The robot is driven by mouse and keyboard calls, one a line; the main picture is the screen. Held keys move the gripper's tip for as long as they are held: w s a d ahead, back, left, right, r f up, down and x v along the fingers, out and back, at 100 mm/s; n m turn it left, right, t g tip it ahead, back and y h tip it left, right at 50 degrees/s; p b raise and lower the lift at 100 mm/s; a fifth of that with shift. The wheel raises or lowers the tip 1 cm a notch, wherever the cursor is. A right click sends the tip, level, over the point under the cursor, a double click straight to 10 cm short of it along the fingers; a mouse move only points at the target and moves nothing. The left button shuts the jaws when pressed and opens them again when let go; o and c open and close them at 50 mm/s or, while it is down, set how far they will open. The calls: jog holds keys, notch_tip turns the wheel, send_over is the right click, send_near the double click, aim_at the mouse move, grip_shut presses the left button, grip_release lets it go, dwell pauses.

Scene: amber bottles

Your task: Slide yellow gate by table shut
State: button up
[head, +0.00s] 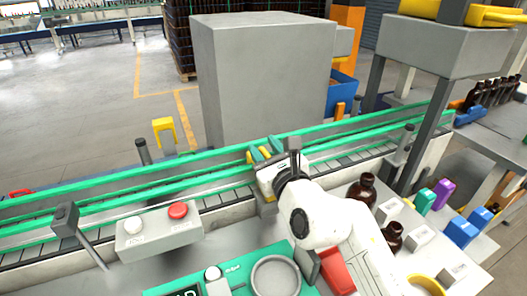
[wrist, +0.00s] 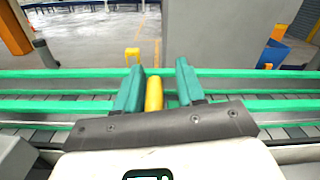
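A yellow upright piece (wrist: 154,93), likely the gate's handle, stands between the two teal fingers of my gripper (wrist: 160,90) in the wrist view. It is close beside the left finger, with a gap to the right finger. In the head view my gripper (head: 266,153) is at the near side of the green-railed conveyor, with small yellow parts (head: 264,151) at its fingers. The gripper is open around the yellow piece. The rest of the gate is hidden behind the gripper body, so I cannot tell how far it stands open.
The conveyor (head: 110,204) runs across the view. A large grey box (head: 262,75) stands behind it. A button box (head: 158,228) is at the left. Brown bottles (head: 362,190) and coloured blocks are on the right table. A yellow bracket (head: 164,130) stands beyond the conveyor.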

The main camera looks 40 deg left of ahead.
jog(key=shift+s+f, duration=0.1)
jog(key=shift+s, duration=0.05)
jog(key=shift+d, duration=0.1)
jog(key=v, duration=1)
jog(key=shift+d, duration=0.3)
